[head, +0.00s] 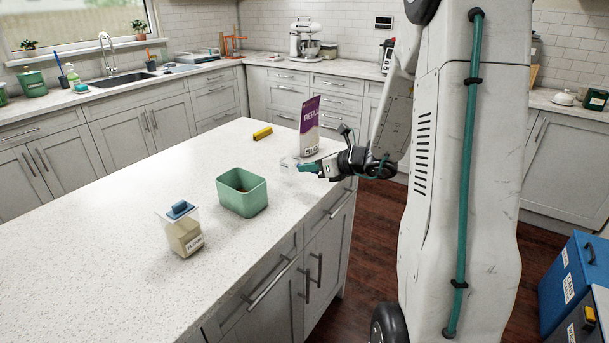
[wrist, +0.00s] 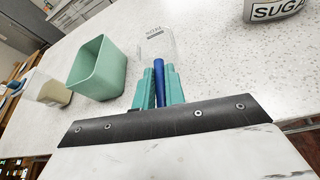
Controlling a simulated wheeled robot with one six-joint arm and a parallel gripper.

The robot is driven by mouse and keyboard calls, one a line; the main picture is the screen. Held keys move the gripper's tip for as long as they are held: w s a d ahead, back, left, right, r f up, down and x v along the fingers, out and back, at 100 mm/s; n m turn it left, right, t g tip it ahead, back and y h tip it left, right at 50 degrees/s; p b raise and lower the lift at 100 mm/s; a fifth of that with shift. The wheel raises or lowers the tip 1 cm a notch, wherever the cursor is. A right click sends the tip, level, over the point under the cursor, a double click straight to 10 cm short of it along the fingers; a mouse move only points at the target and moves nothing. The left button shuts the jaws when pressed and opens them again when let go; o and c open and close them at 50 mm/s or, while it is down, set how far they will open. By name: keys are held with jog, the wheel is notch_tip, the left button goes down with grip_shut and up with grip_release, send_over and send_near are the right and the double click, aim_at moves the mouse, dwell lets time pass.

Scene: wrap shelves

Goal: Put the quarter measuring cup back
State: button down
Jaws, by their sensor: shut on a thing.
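My gripper (head: 308,168) is at the right edge of the island, its teal fingers shut on a blue handle. In the wrist view the fingers (wrist: 159,84) hold this handle (wrist: 159,75) between them. A clear cup with small dark lettering (wrist: 157,42) lies just beyond the fingertips, in line with the handle; it appears to be the quarter measuring cup. The clear cup shows only faintly in the head view (head: 289,162), at or just above the countertop. I cannot tell whether it touches the counter, and its size marking is not readable.
An open green bin (head: 242,200) with something brown inside stands nearby. A clear canister with a blue lid (head: 183,232) stands nearer the front. A purple refill pouch (head: 309,125) stands behind my gripper, and a yellow object (head: 262,133) lies farther back. The island's left side is clear.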

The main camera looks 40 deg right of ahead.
aim_at(309, 190)
notch_tip(309, 190, down, 2)
jog(key=shift+w+f, duration=0.1)
jog(key=shift+w, duration=0.05)
jog(key=shift+s+f, duration=0.25)
jog(key=shift+w+f, duration=0.1)
jog(key=shift+f, duration=0.3)
jog(key=shift+f, duration=0.2)
jog(key=c, duration=1.5)
grip_release()
jog(key=shift+o, duration=0.2)
jog(key=shift+r, duration=0.15)
